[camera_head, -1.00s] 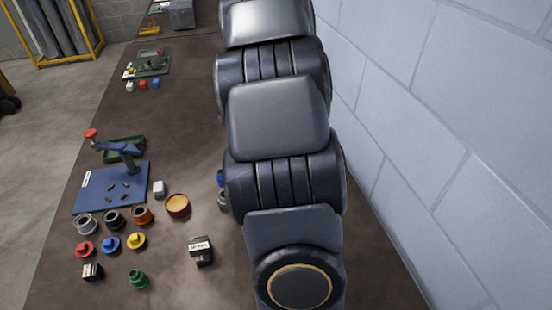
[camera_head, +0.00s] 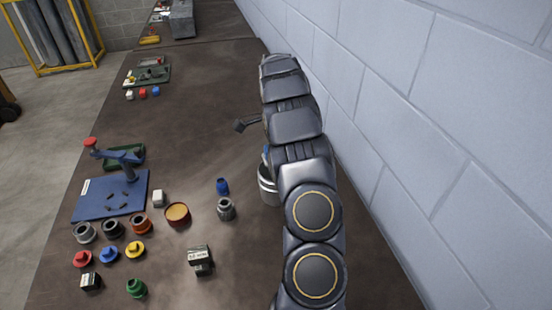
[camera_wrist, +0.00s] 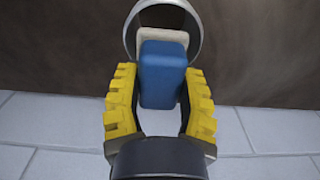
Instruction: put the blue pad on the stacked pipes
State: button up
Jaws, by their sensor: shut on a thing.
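The blue pad (camera_wrist: 162,75) is between the yellow fingers of my gripper (camera_wrist: 159,88) in the wrist view, which are shut on it. A cream block or layer shows at its far end. A round metal rim (camera_wrist: 196,38) surrounds that end in the picture; whether the pad touches it, I cannot tell. In the head view, a silver cylinder (camera_head: 268,191), perhaps the stacked pipes, stands partly behind my arm. A bit of blue (camera_head: 266,153), likely the pad, shows just above it. My gripper is hidden by my arm there.
A small blue piece (camera_head: 222,186) and a grey collar (camera_head: 226,209) stand left of the cylinder. An orange-topped round tin (camera_head: 177,214), a labelled black box (camera_head: 199,258) and several coloured caps lie farther left. The block wall (camera_head: 440,130) is close on the right.

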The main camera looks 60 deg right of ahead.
jog(key=shift+w+d+f, duration=0.15)
jog(key=shift+d+f, duration=0.1)
jog(key=shift+f, duration=1.55)
jog(key=shift+f, duration=0.15)
jog(key=o, duration=1)
notch_tip(320, 180, up, 12)
jog(key=shift+a+r, duration=0.15)
jog(key=shift+r, duration=0.05)
